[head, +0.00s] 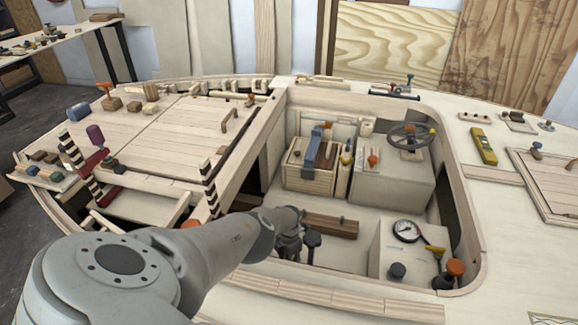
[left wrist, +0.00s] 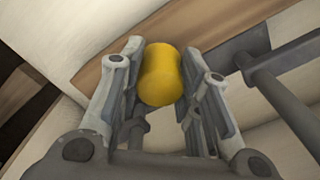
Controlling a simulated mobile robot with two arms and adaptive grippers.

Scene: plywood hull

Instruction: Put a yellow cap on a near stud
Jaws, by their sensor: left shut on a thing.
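In the left wrist view a yellow cap (left wrist: 160,76) sits between the two fingers of my left gripper (left wrist: 162,62), which is shut on it. In the head view the left gripper (head: 289,246) is low inside the cockpit opening, mostly hidden by its own arm, and the cap cannot be made out there. A dark upright post (head: 313,242) with a wider top stands just right of the gripper. Dark grey rods (left wrist: 278,98) show to the right of the cap in the wrist view, apart from it. I cannot tell which part is the near stud. My right gripper is not in view.
A brown wooden strip (head: 331,226) lies on the cockpit floor behind the gripper. A steering wheel (head: 411,136) is farther back. The cockpit rim (head: 330,287) surrounds the opening.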

